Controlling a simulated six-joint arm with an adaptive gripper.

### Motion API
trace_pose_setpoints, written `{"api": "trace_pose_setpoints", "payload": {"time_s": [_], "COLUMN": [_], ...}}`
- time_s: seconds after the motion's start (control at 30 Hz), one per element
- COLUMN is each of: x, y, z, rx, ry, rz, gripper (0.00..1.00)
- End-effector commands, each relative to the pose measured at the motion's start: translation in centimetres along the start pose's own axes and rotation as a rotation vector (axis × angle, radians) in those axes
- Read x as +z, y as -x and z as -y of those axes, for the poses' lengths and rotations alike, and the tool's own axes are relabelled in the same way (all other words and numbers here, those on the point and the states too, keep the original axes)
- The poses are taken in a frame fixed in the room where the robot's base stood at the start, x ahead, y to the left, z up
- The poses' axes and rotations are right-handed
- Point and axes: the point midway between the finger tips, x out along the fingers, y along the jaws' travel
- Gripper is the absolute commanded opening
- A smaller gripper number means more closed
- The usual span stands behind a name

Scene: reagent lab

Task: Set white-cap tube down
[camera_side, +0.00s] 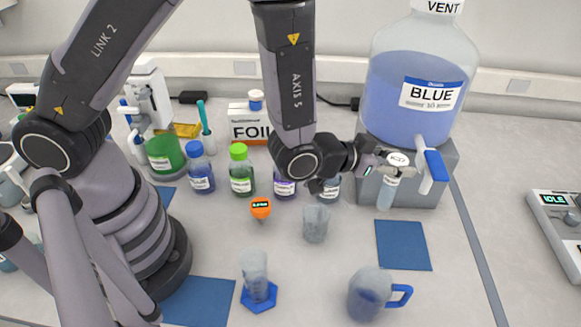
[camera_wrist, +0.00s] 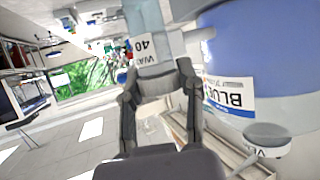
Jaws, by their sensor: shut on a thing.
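The white-cap tube (camera_side: 386,193) is upright in my gripper (camera_side: 382,170), in front of the big blue carboy's grey stand. Its cap is on and its lower part looks pale blue. In the wrist view, my gripper's fingers (camera_wrist: 157,82) close around the labelled tube (camera_wrist: 149,48) from both sides. The tube's bottom is close to the stand's front in the side view, and I cannot tell whether it touches anything.
The BLUE carboy (camera_side: 385,95) with a blue-handled tap (camera_side: 436,165) stands just behind and right. A bare blue mat (camera_side: 403,245) lies in front. A beaker (camera_side: 316,222), a blue-handled mug (camera_side: 369,294) and a cylinder on a blue foot (camera_side: 255,275) stand nearby.

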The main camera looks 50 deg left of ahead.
Motion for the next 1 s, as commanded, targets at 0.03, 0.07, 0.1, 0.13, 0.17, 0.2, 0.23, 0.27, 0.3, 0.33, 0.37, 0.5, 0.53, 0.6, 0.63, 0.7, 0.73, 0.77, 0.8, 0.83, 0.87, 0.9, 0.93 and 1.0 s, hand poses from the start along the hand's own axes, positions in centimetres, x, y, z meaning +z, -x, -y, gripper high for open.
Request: {"api": "trace_pose_setpoints", "payload": {"time_s": [0.03,0.07,0.1,0.13,0.17,0.2,0.23,0.27,0.3,0.33,0.37,0.5,0.53,0.6,0.63,0.7,0.73,0.77,0.8,0.83,0.87,0.9,0.93,1.0], "x": [-1.4,-1.9,-2.6,-3.1,-3.6,-4.0,-4.4,-4.7,-5.0,-5.1,-5.0,-3.6,-3.2,-2.4,-2.0,-1.2,-0.9,-0.7,-0.4,-0.2,-0.1,0.0,-0.1,-0.6], "y": [0.0,0.0,0.2,0.4,0.6,0.8,1.1,1.3,1.6,1.8,1.9,1.9,1.9,2.2,2.3,2.8,2.9,3.1,3.3,3.4,3.5,3.7,3.8,4.0], "z": [2.0,2.9,4.0,4.8,5.6,6.5,7.1,7.7,8.6,9.5,10.5,15.8,17.0,19.7,20.9,23.2,24.1,24.8,25.6,26.1,26.4,26.8,27.0,27.2], "rx": [0.013,0.027,0.049,0.064,0.077,0.096,0.109,0.119,0.129,0.130,0.122,-0.005,-0.036,-0.111,-0.143,-0.209,-0.232,-0.254,-0.277,-0.291,-0.302,-0.313,-0.318,-0.325], "ry": [-0.004,-0.011,-0.020,-0.026,-0.032,-0.041,-0.046,-0.050,-0.055,-0.055,-0.051,0.003,0.016,0.048,0.061,0.088,0.097,0.106,0.115,0.121,0.126,0.130,0.132,0.134], "rz": [-0.007,-0.005,-0.006,-0.005,-0.006,-0.004,-0.005,-0.004,-0.003,-0.002,0.000,0.005,0.005,0.005,0.005,0.004,0.004,0.003,0.002,0.002,0.002,0.001,0.000,-0.004], "gripper": [0.21,0.21,0.21,0.21,0.21,0.21,0.21,0.21,0.21,0.21,0.21,0.21,0.21,0.21,0.21,0.21,0.21,0.21,0.21,0.21,0.21,0.21,0.21,0.21]}}
